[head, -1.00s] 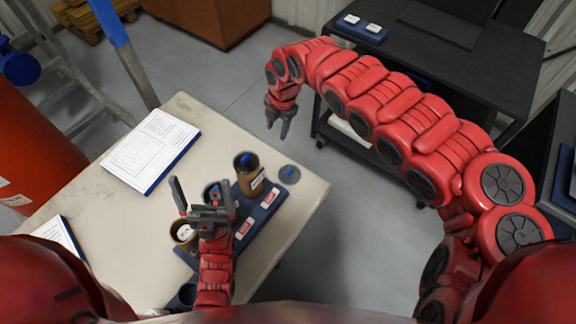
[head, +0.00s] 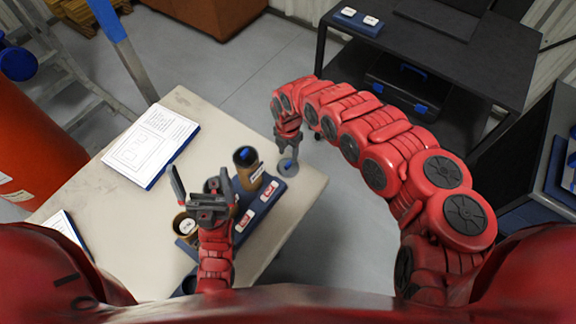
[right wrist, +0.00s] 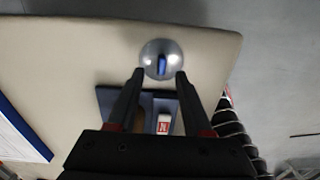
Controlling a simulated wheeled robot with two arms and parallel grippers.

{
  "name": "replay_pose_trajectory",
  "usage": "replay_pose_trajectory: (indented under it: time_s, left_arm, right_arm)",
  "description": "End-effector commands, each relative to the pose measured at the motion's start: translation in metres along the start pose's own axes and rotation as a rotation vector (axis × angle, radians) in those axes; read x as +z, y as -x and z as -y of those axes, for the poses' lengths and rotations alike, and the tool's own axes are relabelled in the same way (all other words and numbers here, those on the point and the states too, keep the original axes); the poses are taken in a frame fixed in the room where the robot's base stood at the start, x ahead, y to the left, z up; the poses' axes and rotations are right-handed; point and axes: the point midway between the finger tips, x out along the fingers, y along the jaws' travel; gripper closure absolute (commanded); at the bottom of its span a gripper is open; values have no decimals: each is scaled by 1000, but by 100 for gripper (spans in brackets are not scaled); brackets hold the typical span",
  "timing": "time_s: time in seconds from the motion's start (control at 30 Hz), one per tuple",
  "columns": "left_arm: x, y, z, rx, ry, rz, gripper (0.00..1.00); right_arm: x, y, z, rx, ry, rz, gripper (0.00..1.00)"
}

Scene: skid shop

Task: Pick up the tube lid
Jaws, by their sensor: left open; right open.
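The tube lid (head: 288,168), a round grey disc with a blue grip, lies on the beige table near its right corner, beside the blue tray. It also shows in the right wrist view (right wrist: 160,52), just ahead of the fingertips. My right gripper (head: 288,155) is open and above the lid; its fingers (right wrist: 160,74) point at the lid, one to each side of the blue grip. Whether they touch it I cannot tell. My left gripper (head: 204,186) is open over the tray, partly hiding it.
A brown tube (head: 248,178) with blue inside stands in the blue tray (head: 254,228) with white-and-red labels. Another brown cup (head: 184,226) stands left of my left gripper. A paper on a blue board (head: 152,145) lies at the left. A dark cart (head: 450,60) stands behind.

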Motion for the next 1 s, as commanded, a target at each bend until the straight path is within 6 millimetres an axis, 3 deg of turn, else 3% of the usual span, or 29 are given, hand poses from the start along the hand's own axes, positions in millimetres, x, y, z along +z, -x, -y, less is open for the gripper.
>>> replay_pose_trajectory:
  time_s: [0.27, 0.4, 0.8, 0.83, 1.0]
  left_arm:
    - [-3, -16, 1, 0, 0, 0, 0]
    - [-2, -12, 1, 0, 0, 0, 0]
    - [-2, -12, 1, 0, 0, 0, 0]
    - [-2, -12, 1, 0, 0, 0, 0]
    - [-2, -12, 1, 0, 0, 0, 0]
  right_arm:
    - [-2, -26, 4, 0, -2, -4, 50]
    - [-2, -42, 2, 5, -2, -4, 50]
    - [1, -49, 4, 0, -1, 0, 50]
    - [1, -49, 4, 0, -1, 0, 52]
    - [1, -49, 4, 1, -1, 0, 82]
